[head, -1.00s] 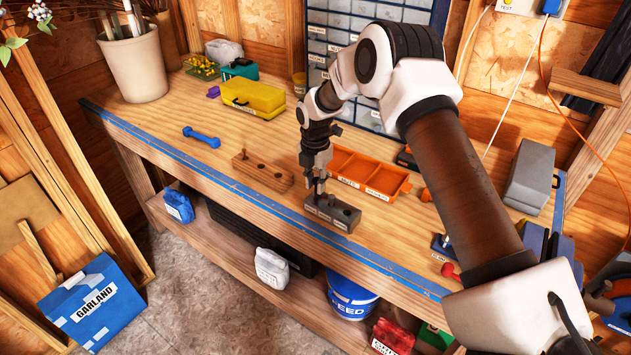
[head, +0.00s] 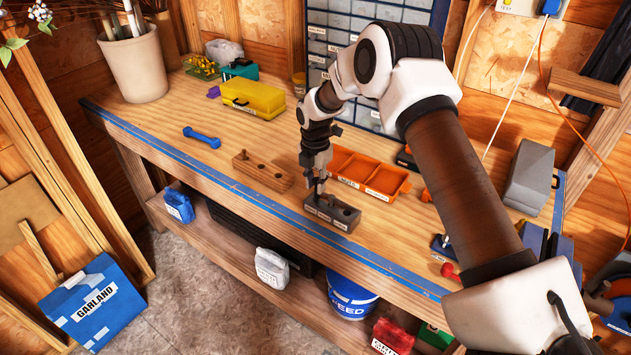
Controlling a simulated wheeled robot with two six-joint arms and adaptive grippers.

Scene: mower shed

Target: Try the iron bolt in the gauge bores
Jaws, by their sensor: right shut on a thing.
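The gauge block (head: 346,220) is a dark grey block with bores in its top and small labels on its front, near the bench's front edge. My right gripper (head: 318,190) points down over the block's left end. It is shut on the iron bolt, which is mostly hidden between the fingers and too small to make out. I cannot tell whether the bolt's tip is in a bore or just above it. A wooden block with holes (head: 262,171) sits to the left of the gauge. My left gripper is not in view.
An orange divided tray (head: 368,172) stands just behind the gauge block. A blue dumbbell-shaped thing (head: 202,137) and a yellow box (head: 253,97) lie farther left. A grey case (head: 530,176) stands at the right. The bench's left front is clear.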

